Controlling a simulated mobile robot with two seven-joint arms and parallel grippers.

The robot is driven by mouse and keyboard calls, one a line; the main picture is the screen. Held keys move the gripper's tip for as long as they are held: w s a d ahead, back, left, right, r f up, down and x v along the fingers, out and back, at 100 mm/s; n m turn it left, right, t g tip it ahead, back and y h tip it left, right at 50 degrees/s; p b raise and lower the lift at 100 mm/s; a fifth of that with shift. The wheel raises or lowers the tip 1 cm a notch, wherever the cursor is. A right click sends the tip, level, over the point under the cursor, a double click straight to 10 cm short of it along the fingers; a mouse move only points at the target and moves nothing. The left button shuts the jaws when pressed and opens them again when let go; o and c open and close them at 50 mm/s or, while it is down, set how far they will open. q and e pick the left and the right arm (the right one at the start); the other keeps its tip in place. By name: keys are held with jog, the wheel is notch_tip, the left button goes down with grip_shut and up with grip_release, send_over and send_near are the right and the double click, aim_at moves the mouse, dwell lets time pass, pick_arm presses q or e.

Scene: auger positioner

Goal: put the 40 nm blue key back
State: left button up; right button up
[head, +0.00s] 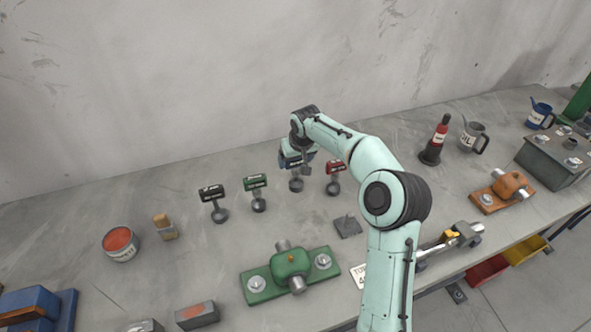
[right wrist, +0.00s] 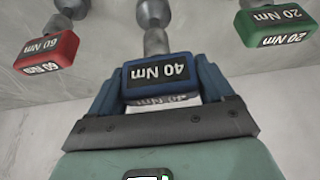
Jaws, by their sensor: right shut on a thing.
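The 40 Nm blue key (right wrist: 160,78) sits between the two blue fingers of my right gripper (head: 293,162), which is shut on its head. Its label is upside down in the right wrist view, and its grey shaft runs up the picture. In the head view, the gripper covers most of the blue head; a round grey foot (head: 296,184) shows below it. Whether it bears on the bench is hard to tell. The key is between the green 20 Nm key (head: 255,182) and the red 60 Nm key (head: 333,167), in line with them. My left gripper is not in view.
A black key (head: 211,193) stands left of the green one. A small dark stand (head: 348,226) and a green fixture (head: 290,266) lie nearer the front. A red and black cone-shaped bottle (head: 436,141) stands to the right. A red tin (head: 120,243) is at left.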

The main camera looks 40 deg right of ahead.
aim_at(296, 167)
jog(key=shift+w+f, duration=0.1)
jog(key=shift+f, duration=2.1)
jog(key=shift+f, duration=0.1)
jog(key=o, duration=1.4)
jog(key=shift+f, duration=0.1)
jog(key=shift+r, duration=0.2)
jog(key=v, duration=1.2)
